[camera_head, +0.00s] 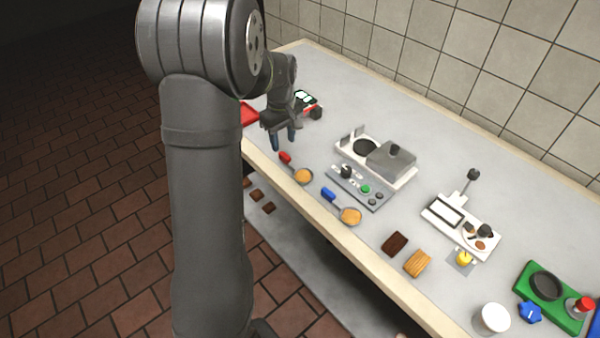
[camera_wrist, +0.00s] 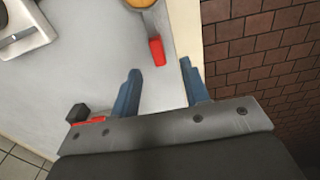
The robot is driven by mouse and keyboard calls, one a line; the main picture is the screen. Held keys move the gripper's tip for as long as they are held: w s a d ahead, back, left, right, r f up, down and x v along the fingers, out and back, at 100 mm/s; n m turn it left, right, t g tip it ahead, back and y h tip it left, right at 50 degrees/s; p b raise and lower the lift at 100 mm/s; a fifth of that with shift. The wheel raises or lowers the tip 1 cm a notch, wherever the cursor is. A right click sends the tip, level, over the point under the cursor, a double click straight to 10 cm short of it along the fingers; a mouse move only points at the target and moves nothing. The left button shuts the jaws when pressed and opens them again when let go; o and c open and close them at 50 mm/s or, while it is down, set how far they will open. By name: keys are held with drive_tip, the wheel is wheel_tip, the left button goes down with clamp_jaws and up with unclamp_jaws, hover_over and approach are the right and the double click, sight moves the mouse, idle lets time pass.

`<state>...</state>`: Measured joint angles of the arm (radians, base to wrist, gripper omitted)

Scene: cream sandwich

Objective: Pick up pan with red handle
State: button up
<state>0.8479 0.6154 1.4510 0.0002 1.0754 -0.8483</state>
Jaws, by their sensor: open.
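The pan with the red handle (camera_head: 303,176) lies on the counter near its front edge, with orange-yellow contents and its red handle (camera_head: 286,158) pointing up and left. In the wrist view the red handle (camera_wrist: 156,52) shows just ahead of my fingers, and the pan (camera_wrist: 139,3) is cut off by the top edge. My gripper (camera_head: 283,141) hangs above the counter close to the handle, apart from it. In the wrist view my gripper (camera_wrist: 160,80) has its two blue fingers spread with nothing between them.
A similar pan with a blue handle (camera_head: 350,215) lies to the right. A grey and white appliance (camera_head: 375,168) stands behind the pans. A red item (camera_head: 249,114) lies left of my gripper. The counter's front edge (camera_head: 272,172) is close to the red-handled pan.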

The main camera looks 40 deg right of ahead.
sight(285, 155)
drive_tip(key=shift+s+d+f, duration=0.1)
drive_tip(key=shift+f, duration=1.45)
drive_tip(key=shift+s+d+f, duration=0.1)
drive_tip(key=shift+f, duration=1.45)
clamp_jaws()
